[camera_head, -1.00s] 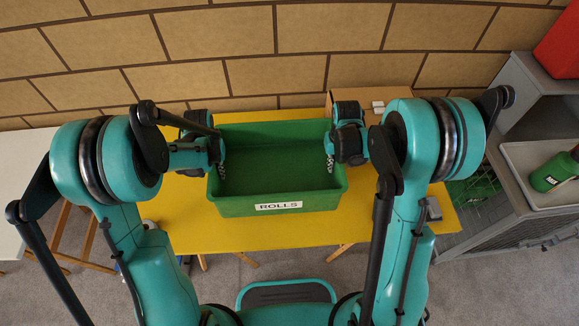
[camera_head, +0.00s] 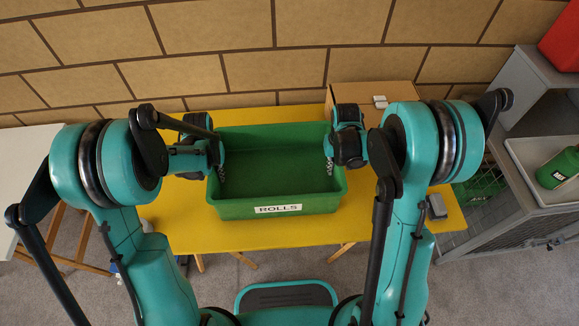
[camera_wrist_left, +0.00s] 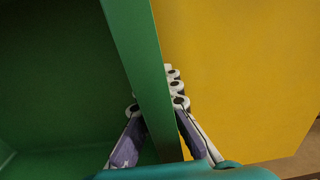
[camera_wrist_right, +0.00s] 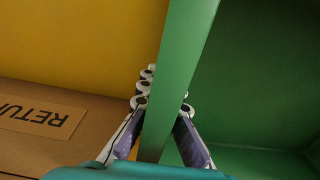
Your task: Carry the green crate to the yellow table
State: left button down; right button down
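The green crate (camera_head: 277,209), labelled ROLLS, is over the yellow table (camera_head: 190,232). I cannot tell whether its base touches the tabletop. It looks level and empty inside. My left gripper (camera_head: 220,172) is at the crate's left wall. In the left wrist view its fingers (camera_wrist_left: 160,125) straddle the wall (camera_wrist_left: 135,60), one on each side, closed on it. My right gripper (camera_head: 329,166) is at the right wall. In the right wrist view its fingers (camera_wrist_right: 163,125) straddle that wall (camera_wrist_right: 185,50) the same way.
A cardboard box (camera_head: 385,95) stands on the table's back right, close to the crate; its printed label shows in the right wrist view (camera_wrist_right: 40,116). A small grey object (camera_head: 437,206) lies at the table's right edge.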

pick_arm(q)
jog(key=shift+f, duration=0.45)
pick_arm(e)
jog(key=shift+f, duration=0.45)
pick_arm(q)
jog(key=c, duration=1.7)
grip_release()
jog(key=shift+r, duration=0.15)
pick_arm(e)
jog(key=c, duration=1.7)
grip_release()
jog(key=shift+r, duration=0.15)
pick_arm(q)
notch_tip(320, 180, up, 12)
jog(key=shift+f, duration=0.15)
pick_arm(e)
jog(key=shift+r, duration=0.2)
notch_tip(320, 180, up, 12)
jog(key=shift+f, duration=0.2)
pick_arm(q)
jog(key=shift+r, duration=0.2)
